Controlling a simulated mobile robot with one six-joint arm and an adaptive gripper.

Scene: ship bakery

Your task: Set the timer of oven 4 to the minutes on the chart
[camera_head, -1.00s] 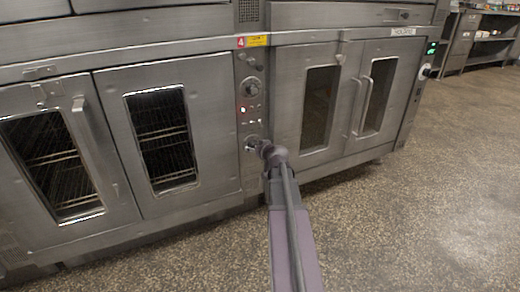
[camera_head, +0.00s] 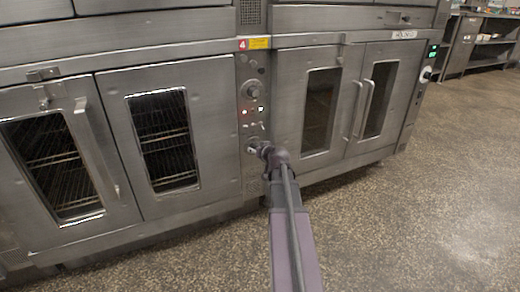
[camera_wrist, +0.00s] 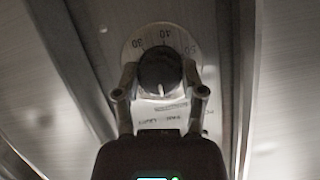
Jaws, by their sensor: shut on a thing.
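Oven 4 shows in the head view with its red number 4 label (camera_head: 242,44) above a narrow control panel between steel doors. An upper knob (camera_head: 251,89) and a lower timer knob (camera_head: 253,146) sit on that panel. My gripper (camera_head: 261,150) is at the lower knob and partly hides it. In the wrist view my gripper (camera_wrist: 160,85) is shut on the black knob (camera_wrist: 159,68), one finger on each side. The dial plate (camera_wrist: 131,52) behind it shows 30, 40 and 50 along its top. I cannot clearly read the knob's pointer. No chart is recognisable.
Glass-windowed oven doors (camera_head: 158,140) flank the panel, with handles (camera_head: 364,108) standing out on the right pair. A green-lit display (camera_head: 433,50) is at the oven's right end. Speckled floor (camera_head: 430,190) is free to the right. Shelving (camera_head: 490,40) stands behind.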

